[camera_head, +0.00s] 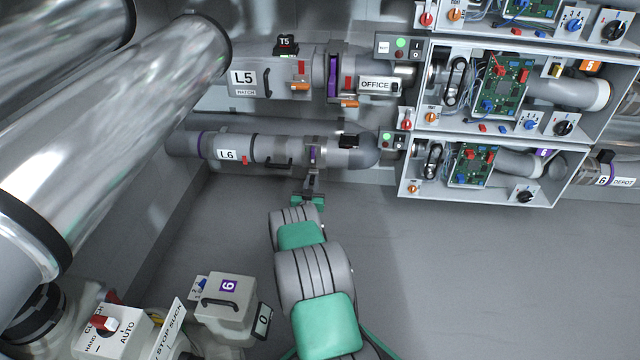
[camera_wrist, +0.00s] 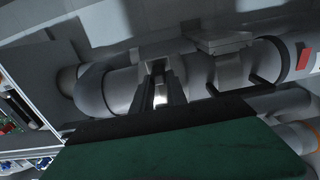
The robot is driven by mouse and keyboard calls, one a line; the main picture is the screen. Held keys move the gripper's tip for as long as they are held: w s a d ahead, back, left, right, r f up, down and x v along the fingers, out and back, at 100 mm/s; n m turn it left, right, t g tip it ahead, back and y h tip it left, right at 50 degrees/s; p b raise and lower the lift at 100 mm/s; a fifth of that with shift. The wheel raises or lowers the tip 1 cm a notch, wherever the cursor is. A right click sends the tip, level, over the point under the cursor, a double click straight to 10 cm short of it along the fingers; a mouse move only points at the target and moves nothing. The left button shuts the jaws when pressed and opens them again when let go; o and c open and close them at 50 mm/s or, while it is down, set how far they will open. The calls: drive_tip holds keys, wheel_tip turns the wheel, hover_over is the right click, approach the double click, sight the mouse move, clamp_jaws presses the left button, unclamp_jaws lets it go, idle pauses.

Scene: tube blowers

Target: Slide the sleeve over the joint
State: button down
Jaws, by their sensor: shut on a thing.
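The grey L6 pipe (camera_head: 270,149) runs level along the back wall and ends in an elbow (camera_head: 365,150) at its right; the elbow is at the left in the wrist view (camera_wrist: 92,92). A grey collar (camera_head: 316,143), apparently the sleeve, sits around the pipe just left of the elbow, near a purple mark. My gripper (camera_head: 313,172) reaches it from below and is shut on a part there. In the wrist view my fingers (camera_wrist: 159,88) stand against the pipe between elbow and collar. The green and black gripper body hides the lower part, and the joint seam cannot be made out.
Open panels with circuit boards (camera_head: 475,165) stand at the right. A box marked 6 (camera_head: 228,300) and a HAND/AUTO switch box (camera_head: 110,335) are at lower left. Grey floor at lower right is clear.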

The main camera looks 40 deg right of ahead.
drive_tip(key=shift+w+a, duration=0.8)
drive_tip(key=shift+w, duration=0.2)
drive_tip(key=c, duration=1.5)
unclamp_jaws()
drive_tip(key=shift+w+a, duration=0.1)
drive_tip(key=shift+a, duration=0.1)
drive_tip(key=shift+c, duration=0.2)
drive_tip(key=shift+o, duration=1.1)
drive_tip(key=shift+d, duration=0.1)
drive_tip(key=shift+d, duration=0.15)
drive_tip(key=p+v, duration=0.3)
drive_tip(key=v, duration=0.5)
